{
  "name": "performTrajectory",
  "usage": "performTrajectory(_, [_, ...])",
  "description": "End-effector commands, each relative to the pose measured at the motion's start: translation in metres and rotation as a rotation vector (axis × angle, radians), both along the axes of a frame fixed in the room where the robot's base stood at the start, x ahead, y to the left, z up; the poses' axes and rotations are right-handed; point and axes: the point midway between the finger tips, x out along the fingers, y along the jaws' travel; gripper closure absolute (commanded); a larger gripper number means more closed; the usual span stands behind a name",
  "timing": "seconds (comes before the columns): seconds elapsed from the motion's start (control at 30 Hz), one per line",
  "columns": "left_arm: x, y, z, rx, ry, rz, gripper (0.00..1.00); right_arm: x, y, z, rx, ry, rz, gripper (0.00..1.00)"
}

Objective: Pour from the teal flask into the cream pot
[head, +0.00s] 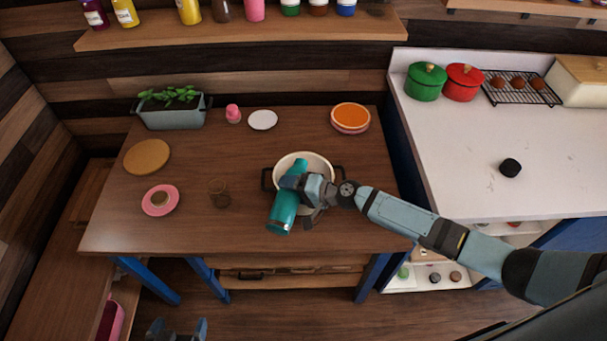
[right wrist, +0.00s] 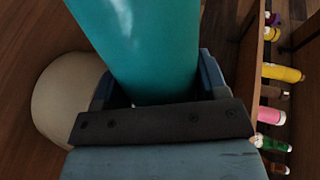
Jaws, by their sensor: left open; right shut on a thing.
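The teal flask (head: 284,211) is held by my right gripper (head: 297,184) above the near-left part of the cream pot. It is tilted, with one end at the pot's opening and the other toward the table's front edge. The flask also fills the middle of the right wrist view (right wrist: 145,45), between the fingers. The cream pot (head: 322,162) stands on the wooden table with dark handles; the flask and gripper hide part of it. Its pale side shows at the left of the right wrist view (right wrist: 62,98). I cannot see any liquid flowing. My left gripper (head: 177,328) is open and empty, low before the table.
A white counter (head: 450,150) stands to the right.

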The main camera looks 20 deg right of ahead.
Motion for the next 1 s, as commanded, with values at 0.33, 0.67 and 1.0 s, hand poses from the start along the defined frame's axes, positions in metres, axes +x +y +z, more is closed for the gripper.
performTrajectory(0.33, [-0.0002, -0.0002, -0.0008, -0.001, 0.001, 0.001, 0.10, 0.0004, 0.0002, 0.0006, 0.027, 0.035, 0.000, 0.71])
performTrajectory(0.67, [-0.0004, -0.0006, -0.0020, -0.001, 0.002, 0.000, 0.10, 0.0009, 0.0000, 0.0003, 0.048, 0.066, 0.000, 0.71])
performTrajectory(1.0, [-0.0006, -0.0012, -0.0029, -0.002, 0.003, -0.002, 0.10, 0.0013, -0.0003, 0.0000, 0.069, 0.096, 0.000, 0.71])
